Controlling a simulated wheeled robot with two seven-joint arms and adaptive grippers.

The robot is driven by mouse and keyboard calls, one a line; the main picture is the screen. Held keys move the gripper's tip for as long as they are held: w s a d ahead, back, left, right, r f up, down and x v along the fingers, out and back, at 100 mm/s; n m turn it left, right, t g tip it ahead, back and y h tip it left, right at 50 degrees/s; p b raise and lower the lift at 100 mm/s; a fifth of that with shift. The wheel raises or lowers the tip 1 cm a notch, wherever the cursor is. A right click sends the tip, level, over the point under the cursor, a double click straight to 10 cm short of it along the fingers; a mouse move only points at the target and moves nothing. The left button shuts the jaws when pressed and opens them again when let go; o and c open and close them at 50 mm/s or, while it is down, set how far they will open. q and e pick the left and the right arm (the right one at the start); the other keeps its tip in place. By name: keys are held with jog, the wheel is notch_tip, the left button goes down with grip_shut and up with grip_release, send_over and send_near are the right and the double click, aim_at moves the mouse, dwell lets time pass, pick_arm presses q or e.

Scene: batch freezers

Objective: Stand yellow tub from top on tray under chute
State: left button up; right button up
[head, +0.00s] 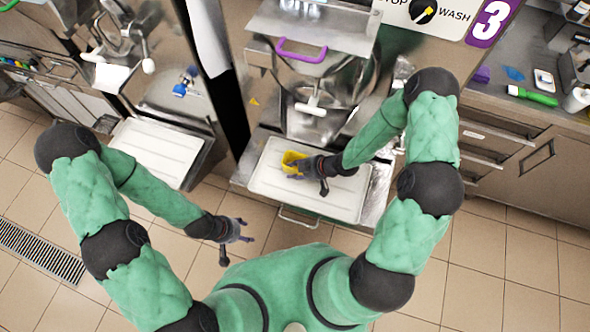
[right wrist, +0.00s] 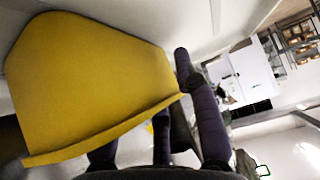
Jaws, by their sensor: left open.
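The yellow tub (head: 292,161) is at the white tray (head: 262,184) below the chute of the middle machine, near the tray's back left part. My right gripper (head: 304,170) is right beside the tub, with fingers overlapping it. In the right wrist view the tub (right wrist: 90,80) fills the left side, its rim edge running across the fingers. One finger (right wrist: 205,120) stands by its right end, others are partly hidden behind it. Whether the fingers grip the wall, and whether the base rests on the tray, I cannot tell. My left gripper (head: 240,231) is open and empty over the floor.
A white dasher-like part (head: 311,108) sits at the machine's front above the tray, below a purple handle (head: 301,50). Another white tray (head: 158,150) is at the left machine. A counter at right holds a green-handled tool (head: 532,96). The tray's right part is clear.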

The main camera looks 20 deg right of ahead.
jog(key=shift+r, duration=0.15)
jog(key=p+v, duration=0.4)
jog(key=v, duration=0.8)
